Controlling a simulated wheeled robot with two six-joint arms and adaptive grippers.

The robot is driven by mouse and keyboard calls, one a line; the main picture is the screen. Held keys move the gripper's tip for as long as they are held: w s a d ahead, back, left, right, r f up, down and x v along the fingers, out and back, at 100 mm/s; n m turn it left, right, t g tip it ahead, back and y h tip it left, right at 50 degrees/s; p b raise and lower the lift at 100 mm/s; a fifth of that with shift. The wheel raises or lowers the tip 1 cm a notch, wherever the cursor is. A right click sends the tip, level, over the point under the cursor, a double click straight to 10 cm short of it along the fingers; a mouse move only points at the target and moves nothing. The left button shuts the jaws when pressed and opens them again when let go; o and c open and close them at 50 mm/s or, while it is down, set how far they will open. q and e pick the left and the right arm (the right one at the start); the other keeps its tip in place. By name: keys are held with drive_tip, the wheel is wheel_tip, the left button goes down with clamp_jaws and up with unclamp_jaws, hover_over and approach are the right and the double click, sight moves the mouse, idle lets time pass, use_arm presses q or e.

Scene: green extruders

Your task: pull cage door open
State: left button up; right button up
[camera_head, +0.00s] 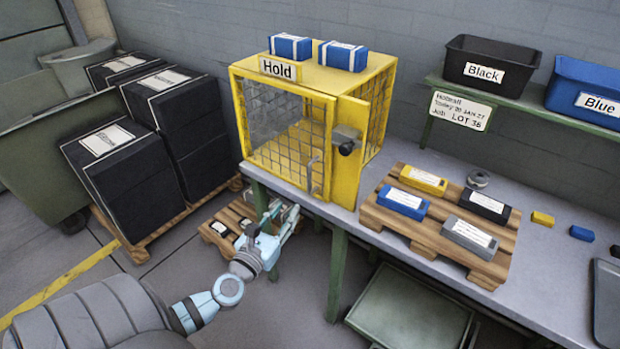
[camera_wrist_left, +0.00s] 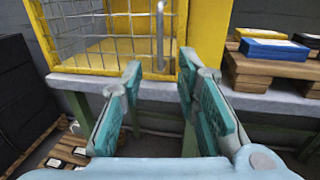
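The yellow cage (camera_head: 348,88) stands on the grey bench and bears a "Hold" sign. Its mesh front door (camera_head: 283,138) looks shut, with a metal handle (camera_head: 313,174) near its lower right edge. The handle (camera_wrist_left: 160,38) also shows upright in the left wrist view, beyond my fingertips. My left gripper (camera_head: 285,215) is at the bench's front edge, below and left of the handle. In the left wrist view, its two teal-padded fingers (camera_wrist_left: 160,85) are apart with nothing between them. My right gripper is not in view.
A latch box (camera_head: 346,139) sits on the yellow panel right of the door. Two blue boxes (camera_head: 316,51) lie on the cage top. A wooden pallet (camera_head: 420,226) with several small boxes stands right of it. The bench edge (camera_head: 310,203) runs below the door.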

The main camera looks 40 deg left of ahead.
sight(308, 181)
use_arm(q)
drive_tip(key=b+x, duration=0.1)
drive_tip(key=x, duration=1.3)
drive_tip(key=shift+f, duration=0.1)
clamp_jaws()
